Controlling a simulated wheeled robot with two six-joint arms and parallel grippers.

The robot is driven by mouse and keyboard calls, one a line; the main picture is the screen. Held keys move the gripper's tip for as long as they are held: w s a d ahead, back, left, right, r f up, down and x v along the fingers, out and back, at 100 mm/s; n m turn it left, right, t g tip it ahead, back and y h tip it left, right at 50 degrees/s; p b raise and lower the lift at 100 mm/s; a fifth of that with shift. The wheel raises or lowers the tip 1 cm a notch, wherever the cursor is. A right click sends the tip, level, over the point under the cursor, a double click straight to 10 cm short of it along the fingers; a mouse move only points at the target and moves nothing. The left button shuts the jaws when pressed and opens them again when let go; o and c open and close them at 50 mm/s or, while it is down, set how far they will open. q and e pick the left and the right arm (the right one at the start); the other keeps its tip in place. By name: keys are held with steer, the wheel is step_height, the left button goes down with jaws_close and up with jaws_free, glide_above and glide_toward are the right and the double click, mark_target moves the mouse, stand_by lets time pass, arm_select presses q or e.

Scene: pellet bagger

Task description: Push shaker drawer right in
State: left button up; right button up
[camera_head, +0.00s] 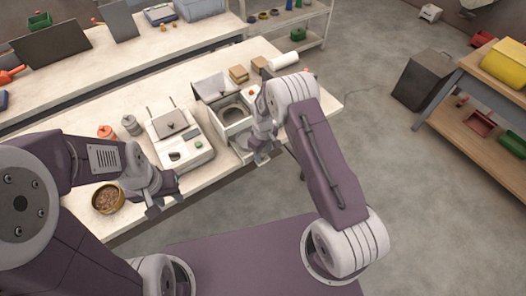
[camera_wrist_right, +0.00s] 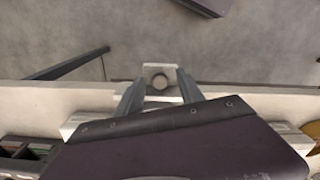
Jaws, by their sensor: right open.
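My right gripper (camera_head: 262,160) is open, with one finger on each side of the knob. My left gripper (camera_head: 166,207) is open and empty at the bench's front edge, away from the shaker.
A pale machine with a lidded top (camera_head: 181,138) stands left of the shaker. A round tin of pellets (camera_head: 108,198) is near my left gripper. Small brown boxes (camera_head: 239,73) and a white roll (camera_head: 284,60) lie behind.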

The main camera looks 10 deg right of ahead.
steer(key=shift+w+f, duration=0.15)
steer(key=shift+w, duration=0.05)
jaws_close()
steer(key=shift+w, duration=0.1)
stand_by(1.1)
